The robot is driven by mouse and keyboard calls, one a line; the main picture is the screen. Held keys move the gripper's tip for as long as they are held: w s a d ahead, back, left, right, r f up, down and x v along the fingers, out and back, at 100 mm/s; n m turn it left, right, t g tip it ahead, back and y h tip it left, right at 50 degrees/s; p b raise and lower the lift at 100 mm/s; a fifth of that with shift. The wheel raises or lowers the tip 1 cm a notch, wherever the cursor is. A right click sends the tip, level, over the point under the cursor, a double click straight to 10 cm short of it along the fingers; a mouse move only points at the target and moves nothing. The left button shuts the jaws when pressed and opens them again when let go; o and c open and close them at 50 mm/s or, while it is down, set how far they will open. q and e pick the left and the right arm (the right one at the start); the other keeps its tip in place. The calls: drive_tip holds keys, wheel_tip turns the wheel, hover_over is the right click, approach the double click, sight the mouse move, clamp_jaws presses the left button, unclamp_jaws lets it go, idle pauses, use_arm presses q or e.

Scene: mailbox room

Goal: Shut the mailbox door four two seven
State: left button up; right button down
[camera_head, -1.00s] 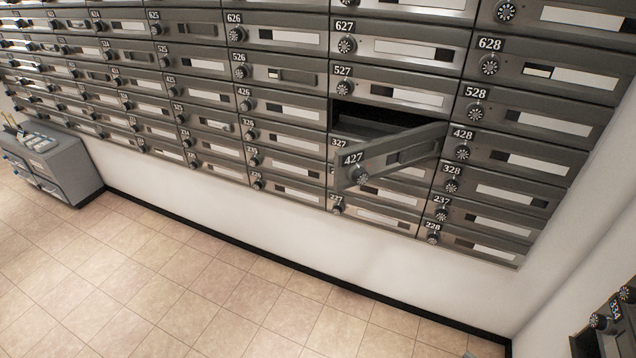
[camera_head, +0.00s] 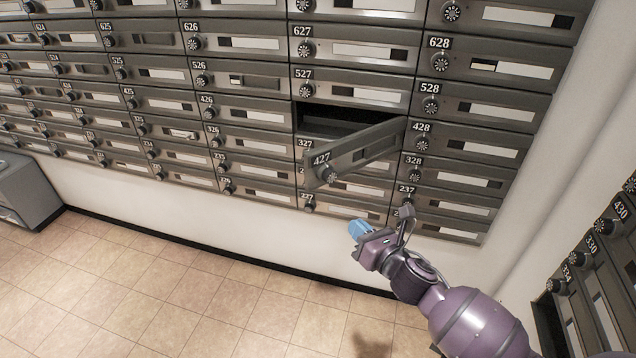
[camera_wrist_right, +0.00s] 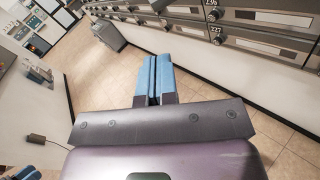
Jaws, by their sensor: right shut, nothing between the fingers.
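The mailbox door 427 (camera_head: 352,156) is a grey metal panel with a round dial at its left end. It stands ajar, hinged at its right side, with its left end swung out from the wall. The dark open compartment (camera_head: 338,119) shows above and behind it. My right gripper (camera_head: 356,229) has blue fingertips and is below the door, in front of the white wall. In the right wrist view the blue fingers (camera_wrist_right: 154,76) are pressed together with nothing between them.
Shut mailbox doors surround the opening, such as 527 (camera_head: 352,89) above and 428 (camera_head: 463,144) to the right. A side wall with more mailboxes (camera_head: 600,265) is at the right. A grey cabinet (camera_head: 25,190) stands at far left. The tiled floor (camera_head: 170,290) is clear.

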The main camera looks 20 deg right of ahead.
drive_tip(key=w+r+n, duration=0.1)
drive_tip(key=r+n, duration=0.1)
drive_tip(key=n, duration=0.1)
approach(312, 180)
drive_tip(key=shift+n+y, duration=0.3)
drive_tip(key=shift+y, duration=0.1)
drive_tip(key=x, duration=0.7)
drive_tip(key=shift+w+d, duration=0.1)
drive_tip(key=shift+w, duration=0.25)
